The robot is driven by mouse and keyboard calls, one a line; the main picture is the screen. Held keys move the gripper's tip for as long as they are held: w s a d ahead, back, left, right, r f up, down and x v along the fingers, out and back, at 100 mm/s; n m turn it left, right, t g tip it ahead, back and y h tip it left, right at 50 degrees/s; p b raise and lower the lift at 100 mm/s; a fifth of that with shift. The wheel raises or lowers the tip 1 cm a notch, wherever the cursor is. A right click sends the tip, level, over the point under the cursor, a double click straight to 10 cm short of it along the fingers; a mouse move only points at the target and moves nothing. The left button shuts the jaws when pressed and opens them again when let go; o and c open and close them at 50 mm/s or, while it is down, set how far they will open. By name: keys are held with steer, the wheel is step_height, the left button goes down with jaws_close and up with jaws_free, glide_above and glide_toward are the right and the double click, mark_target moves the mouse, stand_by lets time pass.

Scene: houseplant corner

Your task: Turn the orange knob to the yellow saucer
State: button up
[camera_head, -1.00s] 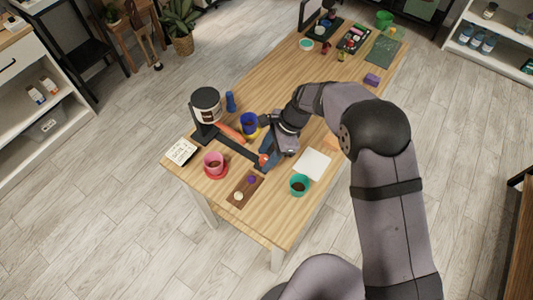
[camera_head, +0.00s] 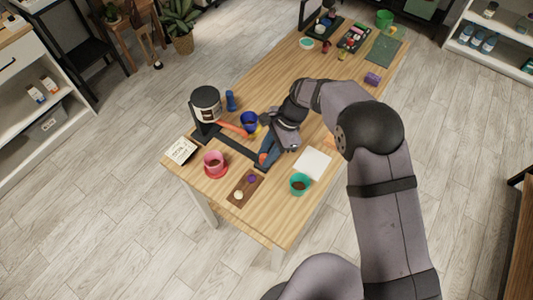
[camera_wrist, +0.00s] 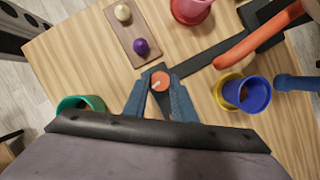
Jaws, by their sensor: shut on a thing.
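The orange knob (camera_wrist: 160,80) sits on the end of a black bar (camera_wrist: 195,60), with a pale pointer line on its top. My gripper (camera_wrist: 160,88) is shut on it, one blue finger on each side; in the head view my gripper (camera_head: 265,158) largely hides it. An orange spout arm (camera_head: 232,128) reaches from the black stand, its tip close to the yellow saucer. The yellow saucer (camera_wrist: 222,99) holds a blue pot (camera_wrist: 254,95) with brown soil. In the head view the blue pot (camera_head: 249,120) hides most of the saucer.
A pink pot on a red saucer (camera_head: 215,173) stands at the left. A teal pot (camera_head: 299,184), a white sheet (camera_head: 312,164) and a brown board with knobs (camera_head: 236,200) lie nearby. The right middle of the table is fairly clear.

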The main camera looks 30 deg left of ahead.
steer(key=n, duration=0.2)
steer(key=n+h+b, duration=0.1)
steer(key=n, duration=0.1)
steer(key=shift+w+a+f+g, duration=0.1)
steer(key=shift+a+g, duration=0.05)
steer(key=shift+g, duration=0.15)
steer(key=shift+a+n+h+b, duration=0.1)
steer(key=shift+n+h+b, duration=0.3)
steer(key=shift+n, duration=0.6)
steer(key=shift+n+h+b, duration=0.1)
steer(key=shift+n+h, duration=0.5)
steer(key=shift+n, duration=0.4)
steer(key=o, duration=1)
steer(key=b+v, duration=0.1)
steer(key=v, duration=0.4)
steer(key=shift+w, duration=0.1)
steer(key=shift+v, duration=1.25)
